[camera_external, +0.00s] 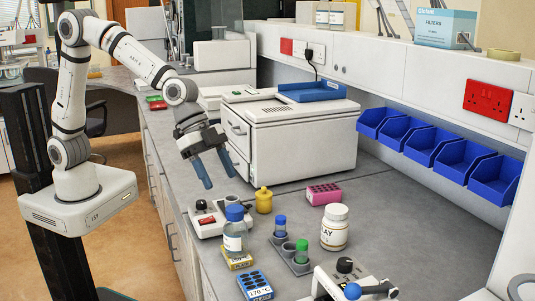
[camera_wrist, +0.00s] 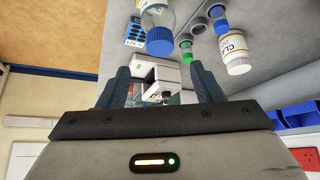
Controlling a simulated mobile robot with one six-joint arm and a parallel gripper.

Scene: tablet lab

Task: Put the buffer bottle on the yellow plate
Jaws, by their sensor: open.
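The buffer bottle appears to be the clear bottle with a blue cap (camera_external: 235,233), upright near the front edge of the bench. The yellow plate (camera_external: 239,263) is at its base. The bottle appears to stand on the plate and hides part of it. The bottle also shows at the top of the wrist view (camera_wrist: 160,38), cap towards me. My gripper (camera_external: 218,172) is open and empty, up and left of the bottle, apart from it. In the wrist view, nothing is between my fingers (camera_wrist: 162,88).
A white oven-like box (camera_external: 290,135) stands behind.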

